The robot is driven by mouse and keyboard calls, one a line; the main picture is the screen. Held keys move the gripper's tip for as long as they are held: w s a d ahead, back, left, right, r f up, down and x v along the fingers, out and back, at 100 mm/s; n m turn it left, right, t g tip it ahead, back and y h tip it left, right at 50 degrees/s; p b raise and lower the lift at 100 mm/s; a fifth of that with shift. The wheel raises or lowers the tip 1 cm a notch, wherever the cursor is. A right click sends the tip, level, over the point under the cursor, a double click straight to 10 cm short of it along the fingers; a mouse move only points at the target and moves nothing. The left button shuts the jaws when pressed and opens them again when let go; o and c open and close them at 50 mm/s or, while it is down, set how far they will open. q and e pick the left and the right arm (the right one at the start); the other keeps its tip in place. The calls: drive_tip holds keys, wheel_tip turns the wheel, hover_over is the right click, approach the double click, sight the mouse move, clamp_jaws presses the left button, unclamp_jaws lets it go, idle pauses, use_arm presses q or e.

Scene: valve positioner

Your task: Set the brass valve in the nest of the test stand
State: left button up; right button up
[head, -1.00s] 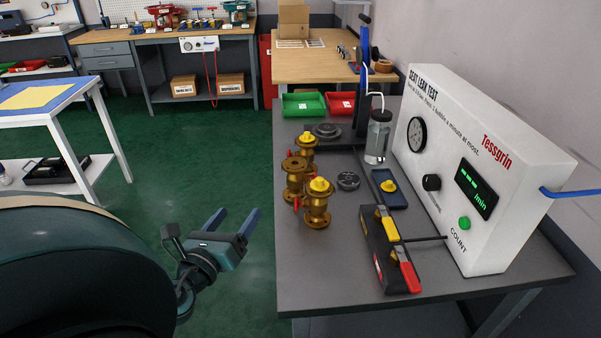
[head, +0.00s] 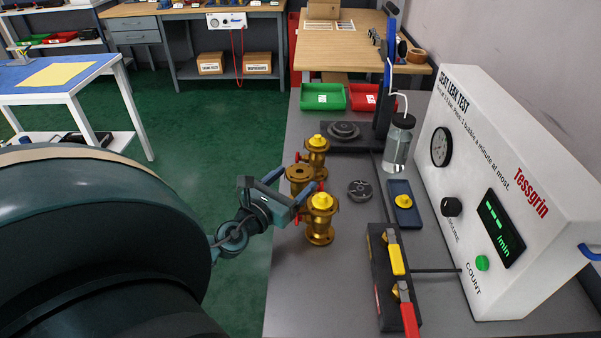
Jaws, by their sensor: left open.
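The test stand has a dark base with a round grey seat (head: 343,131), seemingly the nest and empty, beside a dark upright (head: 382,115).
The white leak tester (head: 478,150) stands along the right. A clear jar (head: 398,146), a grey disc (head: 360,190), a blue tray (head: 404,205) with a yellow cap, and a clamp block (head: 385,275) crowd the bench. Green (head: 323,97) and red (head: 362,101) bins stand behind.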

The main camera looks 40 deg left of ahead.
sight(308, 165)
use_arm(q)
drive_tip(key=shift+w+a+p, duration=0.25)
drive_tip(key=shift+w, duration=1.2)
drive_tip(key=shift+w+a+p, duration=0.2)
drive_tip(key=shift+w+p, duration=0.05)
drive_tip(key=shift+w, duration=1.15)
drive_tip(key=c, duration=1.5)
drive_tip(key=shift+r, duration=0.15)
clamp_jaws()
